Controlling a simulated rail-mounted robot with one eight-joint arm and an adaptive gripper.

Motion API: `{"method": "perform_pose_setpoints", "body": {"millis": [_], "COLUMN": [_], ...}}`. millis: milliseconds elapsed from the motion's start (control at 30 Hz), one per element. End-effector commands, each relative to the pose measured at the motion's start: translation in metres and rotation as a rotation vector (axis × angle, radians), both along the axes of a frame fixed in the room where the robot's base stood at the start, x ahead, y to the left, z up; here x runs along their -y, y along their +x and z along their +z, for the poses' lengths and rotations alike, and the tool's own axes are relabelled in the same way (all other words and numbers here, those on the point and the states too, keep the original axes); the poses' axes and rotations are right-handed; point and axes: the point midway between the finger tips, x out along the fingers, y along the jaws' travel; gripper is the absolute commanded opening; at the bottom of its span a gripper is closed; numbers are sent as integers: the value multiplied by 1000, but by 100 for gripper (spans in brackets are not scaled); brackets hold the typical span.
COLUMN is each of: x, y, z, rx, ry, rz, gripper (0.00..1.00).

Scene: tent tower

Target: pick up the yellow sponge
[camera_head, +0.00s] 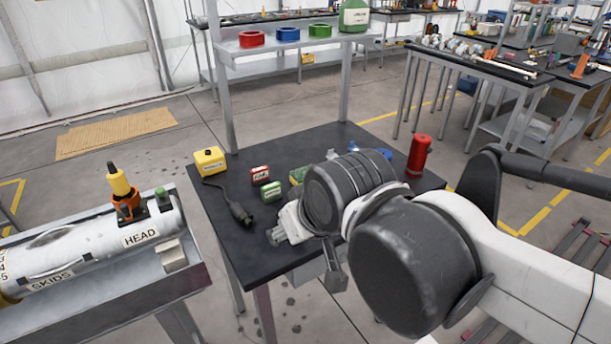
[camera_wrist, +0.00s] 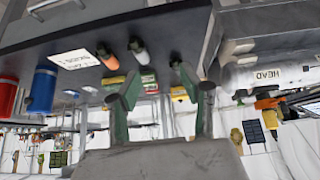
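A small yellow and green block (camera_head: 297,175), which looks like the sponge, lies on the black-topped table (camera_head: 228,215), partly hidden behind my arm in the head view. In the wrist view, which looks upside down, a yellow-green block (camera_wrist: 113,81) shows beyond the left finger and seems to be the same thing. My gripper (camera_wrist: 158,88) is open, with its two fingers wide apart and nothing between them. In the head view my gripper (camera_head: 305,258) is at the table's front edge, nearer the camera than the block and apart from it.
A red box (camera_head: 260,174), a green box (camera_head: 272,191), a yellow container (camera_head: 210,160) and a dark cabled tool (camera_head: 238,208) stand left of the block. A red cylinder (camera_head: 418,155) stands at the right. A shelf (camera_head: 290,42) rises behind. A white HEAD cylinder (camera_head: 100,245) lies on the left bench.

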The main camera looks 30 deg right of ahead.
Motion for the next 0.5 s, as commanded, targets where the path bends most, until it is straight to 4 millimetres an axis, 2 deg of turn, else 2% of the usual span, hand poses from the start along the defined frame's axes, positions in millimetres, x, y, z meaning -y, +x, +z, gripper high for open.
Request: {"method": "perform_pose_setpoints", "body": {"millis": [33,200,500], "x": [0,0,1], "y": [0,0,2], "z": [0,0,3], "rx": [0,0,-5], "ry": [0,0,5], "rz": [0,0,-11], "gripper": [45,66,66]}}
